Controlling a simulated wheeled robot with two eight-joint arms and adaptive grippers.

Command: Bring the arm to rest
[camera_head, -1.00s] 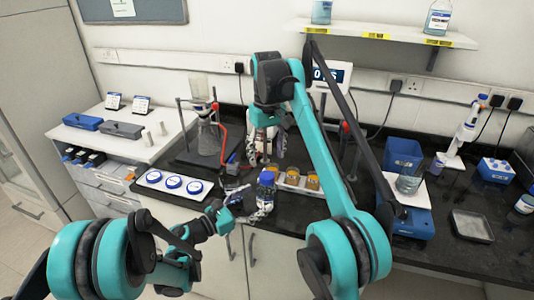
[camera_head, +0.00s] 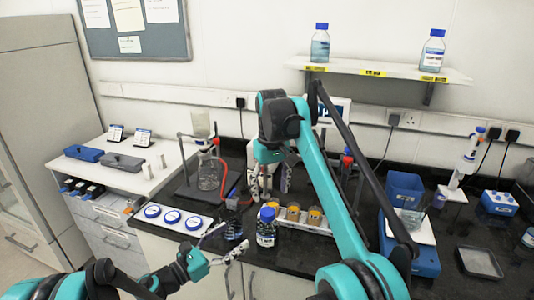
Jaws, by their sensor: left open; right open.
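My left gripper (camera_head: 226,240) reaches in from the lower left, open and empty, in front of the bench's front edge. A blue-capped bottle (camera_head: 266,228) stands upright near that edge, just right of it. A darker, small bottle (camera_head: 232,229) stands close behind the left gripper, partly covered by it. My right gripper (camera_head: 268,182) hangs down from its raised, folded arm over the middle of the bench, with its fingers apart. I see nothing between them. The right arm hides part of the bench and the display behind it.
A white holder with three blue-ringed discs (camera_head: 172,219) lies left. A flask on a stand (camera_head: 208,175) is behind. A blue-based balance (camera_head: 425,262) and a grey tray (camera_head: 480,262) stand right.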

